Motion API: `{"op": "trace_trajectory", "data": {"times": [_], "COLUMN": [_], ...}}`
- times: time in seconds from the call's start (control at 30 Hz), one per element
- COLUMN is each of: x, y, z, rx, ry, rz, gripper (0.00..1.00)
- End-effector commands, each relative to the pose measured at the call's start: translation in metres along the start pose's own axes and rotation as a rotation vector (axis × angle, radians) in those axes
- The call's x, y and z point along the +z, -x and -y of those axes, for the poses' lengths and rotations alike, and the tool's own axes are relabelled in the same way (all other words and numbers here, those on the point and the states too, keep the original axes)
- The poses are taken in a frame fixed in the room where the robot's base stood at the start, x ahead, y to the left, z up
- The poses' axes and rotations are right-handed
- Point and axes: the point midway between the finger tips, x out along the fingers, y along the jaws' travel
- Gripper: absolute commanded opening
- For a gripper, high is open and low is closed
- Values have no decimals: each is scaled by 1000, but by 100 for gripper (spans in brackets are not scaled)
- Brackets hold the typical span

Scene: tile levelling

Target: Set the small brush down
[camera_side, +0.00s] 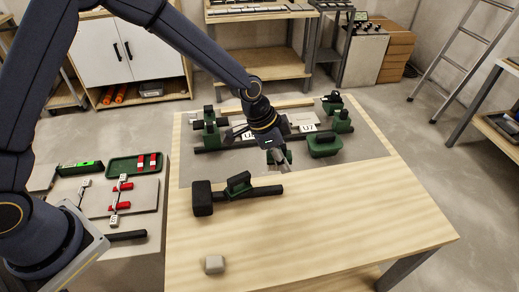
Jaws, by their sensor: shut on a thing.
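My gripper (277,152) is over the far middle of the wooden table (330,230), pointing down at the grey work surface. Its fingers are small and dark here. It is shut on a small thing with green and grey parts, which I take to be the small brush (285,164). The held thing's lower end is close to the grey surface, but I cannot tell whether it touches. My wrist hides part of the tiles behind it, where white labels (308,128) show.
Dark green clamp-like devices (211,135) stand around the tiles. A green-handled block (324,145) sits just right of my gripper. A black mallet (203,198) lies in front, beside a green-handled tool (238,184). The right front is clear.

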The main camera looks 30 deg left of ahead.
Motion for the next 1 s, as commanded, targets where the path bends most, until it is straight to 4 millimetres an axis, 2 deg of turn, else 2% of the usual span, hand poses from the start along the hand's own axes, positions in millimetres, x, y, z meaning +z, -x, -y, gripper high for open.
{"op": "trace_trajectory", "data": {"times": [0.17,0.27,0.5,0.6,0.67,0.77,1.0], "x": [14,21,33,33,28,14,-31], "y": [8,10,19,21,19,3,-47], "z": [-18,-46,-126,-143,-147,-142,-118], "rx": [1,16,66,77,81,83,82], "ry": [12,-11,-139,-181,-194,-200,-198], "rz": [-4,-3,3,3,1,0,0], "gripper": [0,0,0,0,0,0,0]}}
